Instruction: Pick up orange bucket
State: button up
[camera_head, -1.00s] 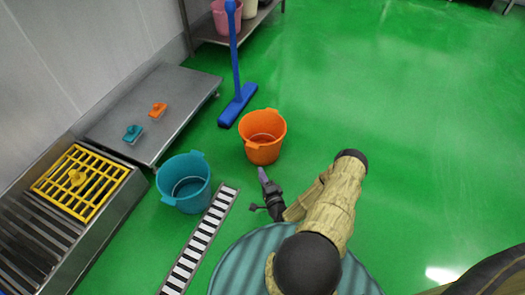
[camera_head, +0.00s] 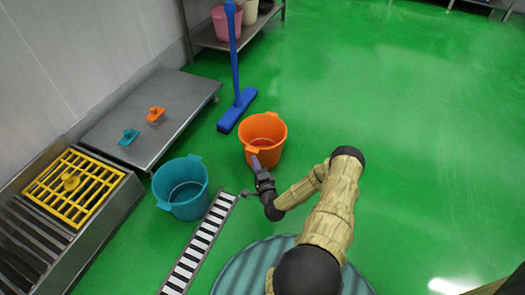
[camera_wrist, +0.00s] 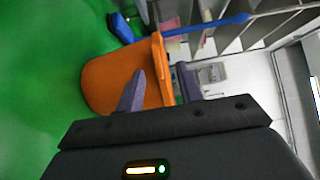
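The orange bucket (camera_head: 266,133) stands upright on the green floor, in the middle of the head view. In the wrist view the orange bucket (camera_wrist: 108,82) lies just beyond the fingers, with its rim edge running between them. My gripper (camera_head: 256,163) is at the near side of the bucket, by its rim. In the wrist view my gripper (camera_wrist: 160,88) has its two purple fingers apart, one on each side of the rim edge. I cannot tell whether either finger touches the bucket.
A teal bucket (camera_head: 181,188) stands to the left, beside a striped floor drain (camera_head: 200,245). A blue floor brush (camera_head: 237,108) stands just behind the orange bucket. A low steel table (camera_head: 165,105) and a yellow grate (camera_head: 72,187) are at left. The floor at right is clear.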

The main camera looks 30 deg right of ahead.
aim_at(250, 152)
jog(key=w, duration=0.1)
jog(key=w+b, duration=0.1)
jog(key=shift+w+d+f, duration=0.2)
jog(key=shift+w, duration=0.2)
jog(key=shift+w+d+r, duration=0.1)
jog(key=shift+w+r, duration=0.05)
jog(key=shift+w, duration=0.2)
jog(key=w+b, duration=0.3)
jog(key=w+d+b, duration=0.1)
jog(key=w, duration=0.1)
jog(key=shift+f+b, duration=0.4)
